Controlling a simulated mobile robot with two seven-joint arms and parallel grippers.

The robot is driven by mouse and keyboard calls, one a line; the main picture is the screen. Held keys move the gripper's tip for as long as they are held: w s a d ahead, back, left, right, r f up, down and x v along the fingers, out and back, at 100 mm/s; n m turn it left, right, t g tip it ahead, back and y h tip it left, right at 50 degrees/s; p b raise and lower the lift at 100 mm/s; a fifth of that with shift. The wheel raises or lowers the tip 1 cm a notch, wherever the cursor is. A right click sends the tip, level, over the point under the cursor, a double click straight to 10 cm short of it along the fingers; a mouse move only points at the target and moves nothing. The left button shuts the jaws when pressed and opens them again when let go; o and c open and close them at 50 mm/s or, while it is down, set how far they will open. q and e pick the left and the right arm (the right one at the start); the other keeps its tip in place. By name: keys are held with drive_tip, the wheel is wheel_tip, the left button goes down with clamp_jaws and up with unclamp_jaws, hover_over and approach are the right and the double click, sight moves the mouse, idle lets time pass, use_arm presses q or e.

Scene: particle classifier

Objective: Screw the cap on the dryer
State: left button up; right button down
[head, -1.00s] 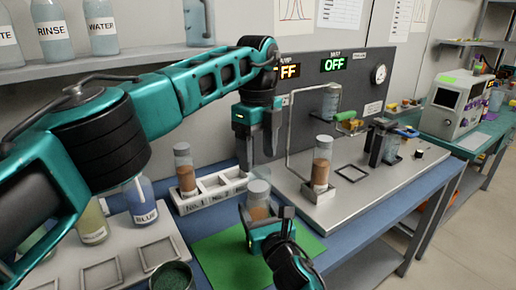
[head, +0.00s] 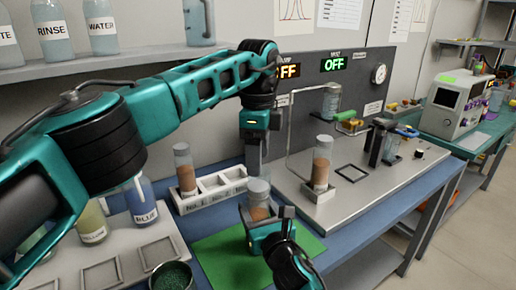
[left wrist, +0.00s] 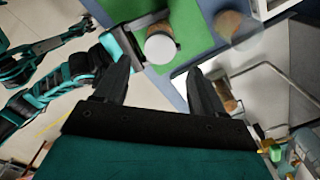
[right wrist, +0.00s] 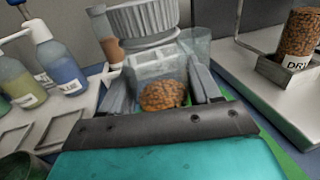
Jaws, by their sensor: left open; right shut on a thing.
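The dryer, a clear jar with brown granules (head: 259,213), is upright in my right gripper (head: 266,216), which is shut on it above the green mat. Its granules (right wrist: 163,95) show between the fingers in the right wrist view. A pale ribbed cap (right wrist: 145,20) is at the jar's top; its pale round top (left wrist: 160,46) shows in the left wrist view. I cannot tell how tightly it sits. My left gripper (head: 256,172) points down just above the cap. Its fingers (left wrist: 157,80) are spread and empty in the left wrist view.
A white rack (head: 210,193) with one filled column (head: 185,170) stands behind. Another filled column (head: 322,165) stands on the grey machine plate (head: 350,200) to the right. A tray (head: 120,255) with bottles is at left. The green mat (head: 222,262) lies below my right gripper.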

sight(258, 186)
use_arm(q)
wheel_tip(258, 186, down, 7)
drive_tip(key=shift+r, duration=0.1)
idle(0.4)
drive_tip(key=c, duration=1.2)
